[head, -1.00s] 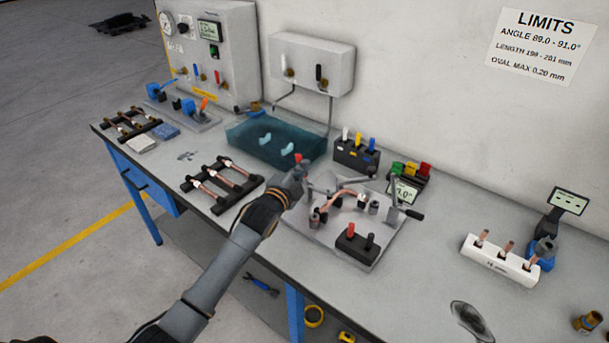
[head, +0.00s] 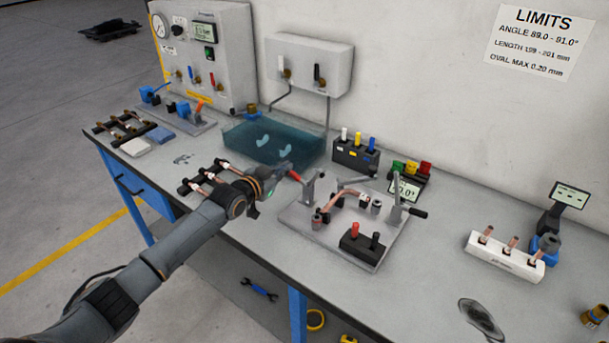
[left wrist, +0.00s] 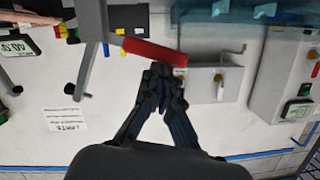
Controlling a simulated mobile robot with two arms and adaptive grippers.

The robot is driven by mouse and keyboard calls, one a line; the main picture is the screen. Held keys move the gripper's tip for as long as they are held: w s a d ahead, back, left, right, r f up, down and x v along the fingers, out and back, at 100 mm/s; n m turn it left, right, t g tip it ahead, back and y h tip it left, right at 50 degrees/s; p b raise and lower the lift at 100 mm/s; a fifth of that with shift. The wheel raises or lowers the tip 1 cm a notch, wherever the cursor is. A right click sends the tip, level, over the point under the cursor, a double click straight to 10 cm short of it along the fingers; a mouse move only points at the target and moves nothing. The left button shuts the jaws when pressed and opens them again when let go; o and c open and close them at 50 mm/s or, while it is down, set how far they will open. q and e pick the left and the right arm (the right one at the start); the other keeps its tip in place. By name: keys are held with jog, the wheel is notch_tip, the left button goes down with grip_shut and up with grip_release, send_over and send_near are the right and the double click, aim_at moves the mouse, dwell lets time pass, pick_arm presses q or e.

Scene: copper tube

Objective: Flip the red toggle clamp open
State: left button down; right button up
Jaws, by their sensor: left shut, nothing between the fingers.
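The toggle clamp's red handle (head: 294,176) shows at the left edge of the bending fixture plate (head: 346,252). It leans out to the left from its grey clamp post (head: 311,188). In the left wrist view the red handle (left wrist: 152,51) slants across the upper middle, joined to a grey bracket at its left end. My left gripper (head: 284,172) is shut and empty beside the handle's free end. In the left wrist view its fingertips (left wrist: 162,72) are just below that end; I cannot tell whether they touch it. My right gripper is not in view.
A bent copper tube (head: 343,202) lies on the fixture. A black block with red and black pegs (head: 362,246) stands at its front. A teal transparent bin (head: 268,142) is behind my gripper. A tube rack (head: 207,184) lies under my left wrist.

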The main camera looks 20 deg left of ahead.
pick_arm(q)
jog(key=shift+w+a+f+n+b, duration=0.1)
jog(key=shift+a+f+n+b, duration=0.1)
jog(key=shift+f+b, duration=0.25)
jog(key=shift+w+a+f+n+b, duration=0.1)
jog(key=shift+a+f+n+b, duration=0.15)
jog(key=shift+b, duration=0.25)
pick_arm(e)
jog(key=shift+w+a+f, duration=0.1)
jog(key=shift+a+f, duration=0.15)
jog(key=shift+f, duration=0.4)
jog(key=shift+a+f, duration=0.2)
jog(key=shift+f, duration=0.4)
pick_arm(q)
jog(key=shift+f, duration=0.1)
